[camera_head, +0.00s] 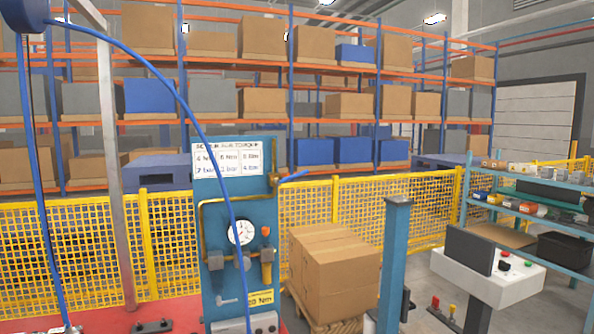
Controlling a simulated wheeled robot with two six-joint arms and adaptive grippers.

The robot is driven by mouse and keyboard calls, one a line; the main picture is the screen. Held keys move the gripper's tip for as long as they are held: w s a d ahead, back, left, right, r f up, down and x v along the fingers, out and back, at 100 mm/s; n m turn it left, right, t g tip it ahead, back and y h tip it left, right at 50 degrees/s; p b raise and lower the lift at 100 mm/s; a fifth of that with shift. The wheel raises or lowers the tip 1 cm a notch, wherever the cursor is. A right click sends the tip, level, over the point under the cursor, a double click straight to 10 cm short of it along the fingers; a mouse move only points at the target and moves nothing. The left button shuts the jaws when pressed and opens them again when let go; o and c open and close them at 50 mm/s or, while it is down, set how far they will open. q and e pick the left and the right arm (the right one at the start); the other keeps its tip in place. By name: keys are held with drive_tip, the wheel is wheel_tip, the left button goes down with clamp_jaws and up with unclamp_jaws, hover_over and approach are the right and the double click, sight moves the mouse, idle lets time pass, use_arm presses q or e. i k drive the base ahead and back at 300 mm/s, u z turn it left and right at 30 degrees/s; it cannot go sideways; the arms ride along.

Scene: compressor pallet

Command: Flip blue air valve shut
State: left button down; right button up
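A blue panel (262,212) with gauge and piping stands at the middle of the head view. A blue lever (295,176) sticks out to the right from its upper right edge, near a brass fitting (273,166). The lever lies nearly level, its free end slightly raised; it looks like the handle of the blue air valve. The valve body behind it is not clear. Neither of my grippers is in view, and nothing touches the lever.
A blue hose (172,84) arcs from a reel (24,14) across the panel. A round gauge (241,232) sits on it. Boxes on a pallet (334,272), a blue post (396,262) and a control console (487,272) stand to the right. Yellow fencing (425,212) runs behind.

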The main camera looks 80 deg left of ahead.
sight(276, 181)
drive_tip(key=u, duration=0.7)
drive_tip(key=i, duration=0.7)
drive_tip(key=u, duration=0.85)
